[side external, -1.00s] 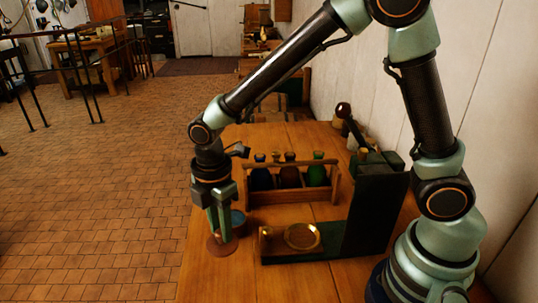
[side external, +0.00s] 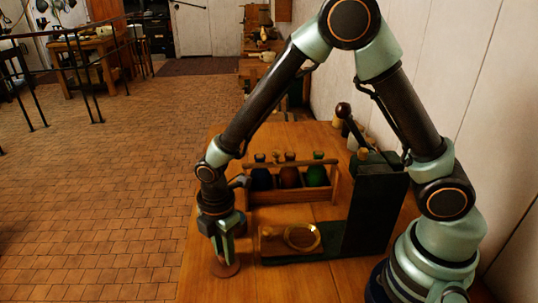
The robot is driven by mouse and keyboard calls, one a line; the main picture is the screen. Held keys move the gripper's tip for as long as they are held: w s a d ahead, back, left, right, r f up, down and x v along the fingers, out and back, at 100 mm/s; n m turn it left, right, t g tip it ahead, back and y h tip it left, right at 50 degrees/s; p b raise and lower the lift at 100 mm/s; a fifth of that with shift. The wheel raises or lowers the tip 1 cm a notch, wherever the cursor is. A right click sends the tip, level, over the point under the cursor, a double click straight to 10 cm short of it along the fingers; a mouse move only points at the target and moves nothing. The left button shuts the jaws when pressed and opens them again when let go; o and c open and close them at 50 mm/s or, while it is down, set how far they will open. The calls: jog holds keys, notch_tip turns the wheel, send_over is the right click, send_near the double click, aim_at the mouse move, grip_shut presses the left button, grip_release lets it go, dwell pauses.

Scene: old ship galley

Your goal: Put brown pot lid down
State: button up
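The brown pot lid (side external: 224,268) is a small round disc at the near left part of the wooden table. My gripper (side external: 225,255) points straight down over it, its fingers closed at the lid's top middle. The lid looks level. I cannot tell whether its underside touches the table or hangs just above it. The grip point itself is small and partly hidden by the fingers.
A wooden rack (side external: 335,190) with several bottles stands behind my gripper. To the right are a round brass dish (side external: 302,237) on a low base and a dark upright block (side external: 374,212). The table's left edge is close to the lid; bare wood (side external: 285,280) lies to the right.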

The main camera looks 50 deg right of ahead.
jog(key=o, duration=0.4)
notch_tip(320, 180, up, 12)
jog(key=shift+s+d+r+m+t, duration=1.05)
jog(key=shift+d+r+m, duration=0.75)
jog(key=shift+d+m, duration=1.05)
jog(key=shift+s+d+r+m+t, duration=1)
jog(key=shift+d+r+m, duration=0.8)
jog(key=shift+d+m, duration=1.05)
jog(key=shift+s+d+r+m+t, duration=0.75)
jog(key=shift+s+d+r+m, duration=1)
jog(key=shift+m, duration=1.55)
jog(key=shift+w+d+r, duration=0.1)
jog(key=shift+w+d, duration=0.3)
jog(key=shift+d, duration=0.2)
